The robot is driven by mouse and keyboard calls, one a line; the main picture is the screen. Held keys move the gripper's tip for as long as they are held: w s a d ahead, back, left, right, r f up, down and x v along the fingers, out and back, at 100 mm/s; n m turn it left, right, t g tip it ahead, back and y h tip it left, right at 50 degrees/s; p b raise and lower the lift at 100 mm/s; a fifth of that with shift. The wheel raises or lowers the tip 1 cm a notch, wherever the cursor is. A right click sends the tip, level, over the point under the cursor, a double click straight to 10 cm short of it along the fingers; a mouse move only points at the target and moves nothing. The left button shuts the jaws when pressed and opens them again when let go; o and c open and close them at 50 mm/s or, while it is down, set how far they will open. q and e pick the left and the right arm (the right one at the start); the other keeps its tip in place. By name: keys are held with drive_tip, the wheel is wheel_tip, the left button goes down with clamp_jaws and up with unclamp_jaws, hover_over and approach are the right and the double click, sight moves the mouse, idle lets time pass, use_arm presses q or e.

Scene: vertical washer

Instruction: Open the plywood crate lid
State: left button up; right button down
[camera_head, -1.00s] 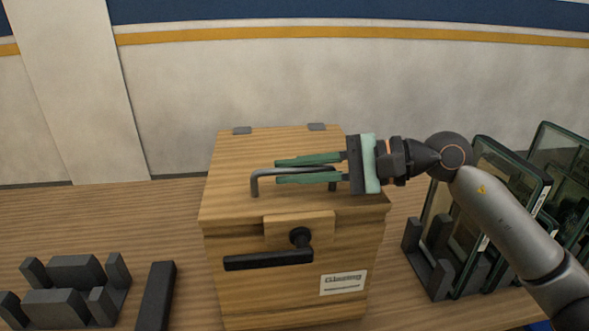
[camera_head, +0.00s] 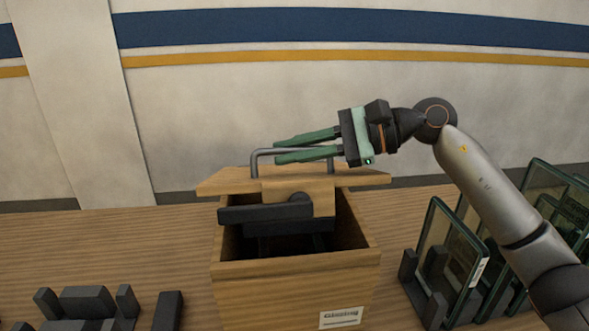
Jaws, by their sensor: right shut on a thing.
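The plywood crate (camera_head: 290,290) stands on the wooden table, and its dark inside shows at the front. Its lid (camera_head: 228,184) is raised at the front and tilted up. A grey bar handle (camera_head: 257,157) stands on the lid. The black latch lever (camera_head: 262,211) hangs at the lid's front on a wooden block. My right gripper (camera_head: 308,148) comes in from the right with its green fingers around the handle's bar, shut on it. My left gripper is not in view.
Glass panes in dark frames (camera_head: 440,240) stand in a black rack at the right, under my right arm. Black holder blocks (camera_head: 85,303) and a dark bar (camera_head: 168,310) lie at the left. A wall stands behind.

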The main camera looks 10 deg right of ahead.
drive_tip(key=w+r+p, duration=0.1)
drive_tip(key=r, duration=0.1)
drive_tip(key=w+r+p, duration=0.1)
drive_tip(key=shift+w+r, duration=0.2)
drive_tip(key=shift+r, duration=0.15)
drive_tip(key=shift+w+r+m+p, duration=0.4)
drive_tip(key=shift+w+m+p, duration=0.1)
drive_tip(key=shift+w+m, duration=0.15)
